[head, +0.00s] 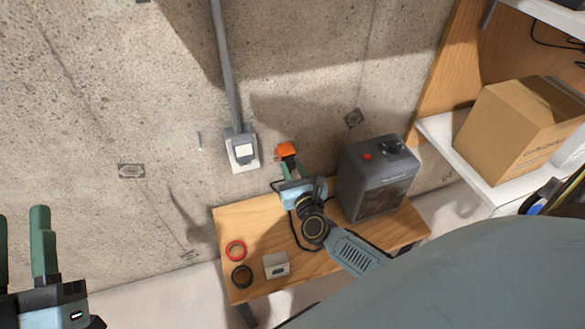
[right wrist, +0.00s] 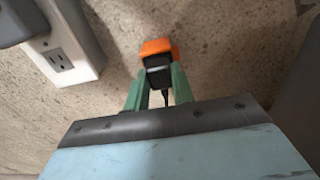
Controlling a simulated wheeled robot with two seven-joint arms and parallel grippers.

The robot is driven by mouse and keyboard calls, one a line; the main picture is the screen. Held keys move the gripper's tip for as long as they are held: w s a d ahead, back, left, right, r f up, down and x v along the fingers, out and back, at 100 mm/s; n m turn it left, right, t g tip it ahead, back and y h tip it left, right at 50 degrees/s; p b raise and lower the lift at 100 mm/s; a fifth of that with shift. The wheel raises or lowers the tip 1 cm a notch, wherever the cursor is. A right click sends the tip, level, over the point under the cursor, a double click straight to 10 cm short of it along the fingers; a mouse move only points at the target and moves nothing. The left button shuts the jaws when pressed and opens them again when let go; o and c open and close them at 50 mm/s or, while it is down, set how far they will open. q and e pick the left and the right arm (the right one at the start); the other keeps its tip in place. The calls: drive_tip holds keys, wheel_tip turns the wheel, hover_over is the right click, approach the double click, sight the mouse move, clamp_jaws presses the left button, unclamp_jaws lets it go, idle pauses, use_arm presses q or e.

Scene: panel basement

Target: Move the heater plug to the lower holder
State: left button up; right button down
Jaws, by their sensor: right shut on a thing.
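The heater plug (head: 287,149) is orange with a dark part, which shows in the right wrist view (right wrist: 158,60). My right gripper (head: 289,170) is shut on it and holds it in front of the concrete wall, right of the wall outlet. The outlet box (head: 242,152) is pale, at the foot of a grey conduit. In the right wrist view, a slotted socket (right wrist: 60,62) shows on the box below a grey part. I cannot tell which part is the lower holder. My left gripper (head: 22,235) is open and empty at the lower left, far from the plug.
A dark grey heater (head: 378,175) stands on the wooden bench (head: 232,217), right of my right gripper. A red ring (head: 236,250), a black tape roll (head: 242,276) and a small grey box (head: 276,265) lie there too. A shelf with a cardboard box (head: 515,130) is at right.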

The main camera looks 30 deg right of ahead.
drive_tip(key=c, duration=1.1)
unclamp_jaws()
drive_tip(key=shift+w, duration=0.1)
use_arm(q)
drive_tip(key=shift+w+a+f+g+y+p, duration=0.1)
drive_tip(key=shift+w+f+g+y+p, duration=0.25)
drive_tip(key=shift+f+g, duration=0.25)
drive_tip(key=shift+w+a+f+g+y+p, duration=0.15)
drive_tip(key=shift+f+g+y+p, duration=0.1)
drive_tip(key=shift+f+g+p, duration=0.4)
drive_tip(key=shift+w+f+g+y+p, duration=0.3)
drive_tip(key=shift+f+g, duration=0.15)
drive_tip(key=shift+f, duration=0.3)
use_arm(e)
drive_tip(key=v, duration=1.3)
drive_tip(key=shift+s, duration=0.25)
